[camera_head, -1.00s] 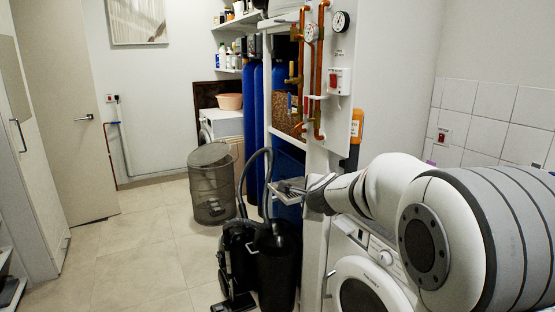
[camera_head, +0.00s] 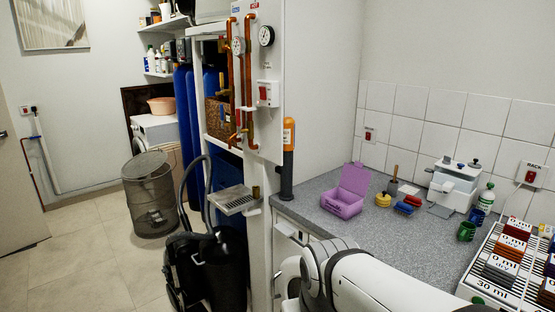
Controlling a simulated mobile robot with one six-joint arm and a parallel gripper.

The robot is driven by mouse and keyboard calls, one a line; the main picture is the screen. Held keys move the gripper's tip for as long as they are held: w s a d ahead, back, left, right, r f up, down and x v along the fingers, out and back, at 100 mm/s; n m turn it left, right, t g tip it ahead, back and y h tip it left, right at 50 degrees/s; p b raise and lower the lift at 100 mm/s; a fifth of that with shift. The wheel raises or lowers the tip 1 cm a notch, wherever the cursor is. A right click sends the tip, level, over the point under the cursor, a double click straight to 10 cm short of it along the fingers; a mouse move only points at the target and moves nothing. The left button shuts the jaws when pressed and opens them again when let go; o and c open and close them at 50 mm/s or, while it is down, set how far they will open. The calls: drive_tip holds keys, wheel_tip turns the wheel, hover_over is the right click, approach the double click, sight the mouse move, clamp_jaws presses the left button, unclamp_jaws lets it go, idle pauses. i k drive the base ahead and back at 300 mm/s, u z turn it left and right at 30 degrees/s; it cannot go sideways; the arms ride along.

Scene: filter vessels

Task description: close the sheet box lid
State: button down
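A purple box (camera_head: 342,203) stands on the grey speckled worktop, left of its middle. Its lid (camera_head: 355,178) is open, tilted up at the back. A label on its front is too small to read, so I cannot confirm that it is the sheet box. My white arm (camera_head: 375,284) crosses the bottom of the view, in front of the worktop and apart from the box. My gripper is not in view.
Right of the box on the worktop (camera_head: 385,232) are yellow, red and blue small items, a white device (camera_head: 455,184), a green-capped bottle (camera_head: 486,197), green cups and a rack of boxes (camera_head: 510,262). An orange-and-grey cylinder (camera_head: 287,160) stands at the left corner.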

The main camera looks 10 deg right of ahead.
sight(354, 179)
drive_tip(key=u, duration=0.05)
drive_tip(key=k, duration=0.55)
drive_tip(key=z, duration=0.35)
drive_tip(key=i, duration=1.45)
drive_tip(key=u, duration=0.2)
